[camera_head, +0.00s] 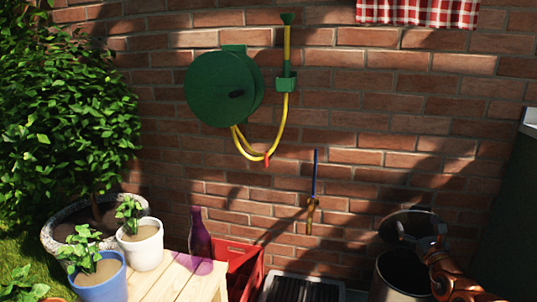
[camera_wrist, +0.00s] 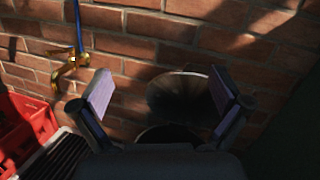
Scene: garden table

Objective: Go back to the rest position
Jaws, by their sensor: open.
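My gripper (camera_head: 421,232) is at the lower right in the head view, at the end of my orange arm, in front of and above an open metal bin (camera_head: 383,290). In the wrist view my gripper (camera_wrist: 162,92) has its two fingers wide apart with nothing between them. The bin's raised round lid (camera_wrist: 178,98) shows behind the fingers against the wall. The dark bin opening lies below it, partly hidden by my gripper.
A red crate (camera_head: 243,262), a dark grate (camera_head: 300,288) and a brass tap (camera_head: 311,213) are left of the bin. A green hose reel (camera_head: 220,90) hangs higher.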

